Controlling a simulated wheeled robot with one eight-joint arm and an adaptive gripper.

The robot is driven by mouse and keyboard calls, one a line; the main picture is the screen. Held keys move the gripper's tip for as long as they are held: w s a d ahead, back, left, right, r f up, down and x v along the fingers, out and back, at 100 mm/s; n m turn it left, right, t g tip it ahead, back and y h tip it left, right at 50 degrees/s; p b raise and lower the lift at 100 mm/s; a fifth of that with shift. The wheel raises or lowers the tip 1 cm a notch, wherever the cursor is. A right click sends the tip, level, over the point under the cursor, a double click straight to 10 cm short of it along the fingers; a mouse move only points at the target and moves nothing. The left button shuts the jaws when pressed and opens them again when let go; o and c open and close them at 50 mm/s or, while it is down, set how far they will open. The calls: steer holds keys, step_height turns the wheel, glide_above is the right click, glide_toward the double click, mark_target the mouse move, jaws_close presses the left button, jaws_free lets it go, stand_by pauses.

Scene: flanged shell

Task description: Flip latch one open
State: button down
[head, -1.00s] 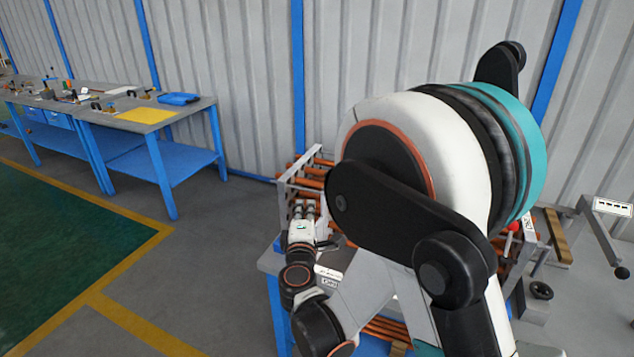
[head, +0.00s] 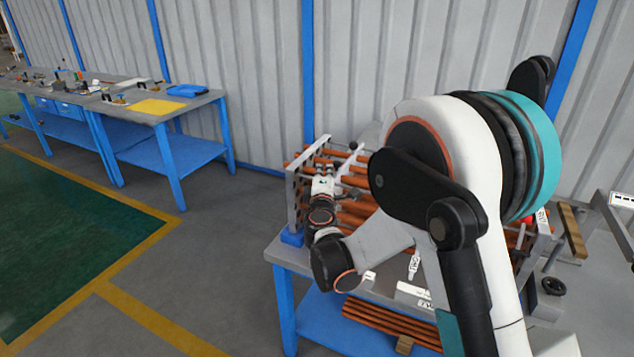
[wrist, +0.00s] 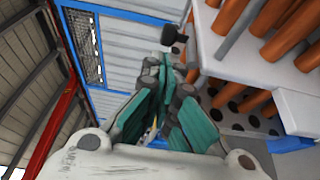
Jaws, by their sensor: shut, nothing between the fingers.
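The shell's copper-coloured tube bundle (head: 365,183) lies on a blue-legged workbench (head: 284,268), with a grey holed end plate (head: 297,200) at its left. My gripper (head: 322,160) is at the top of the bundle, close to that plate. In the wrist view its teal-padded fingers (wrist: 165,112) are shut and empty. Tubes and a holed plate (wrist: 235,105) show to their right. A small black knob-like part (wrist: 174,36) shows beyond the fingertips. I cannot tell if it is latch one. No latch is clear in the head view; my arm hides part of the bundle.
Loose copper tubes (head: 390,325) lie on the bench's lower shelf. White labels (head: 414,266) lie near its front edge. A second bench (head: 170,122) with small items and a yellow sheet (head: 159,107) stands at the left. The floor between is clear.

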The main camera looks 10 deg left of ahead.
steer(key=shift+w+d, duration=0.25)
steer(key=shift+w, duration=0.1)
steer(key=w, duration=0.1)
steer(key=w+d, duration=0.1)
steer(key=w, duration=0.1)
steer(key=shift+w+d, duration=0.1)
steer(key=shift+w, duration=0.05)
stand_by(0.4)
steer(key=s+a+p, duration=0.1)
steer(key=s+a, duration=0.1)
steer(key=s, duration=1.1)
steer(key=shift+a, duration=0.2)
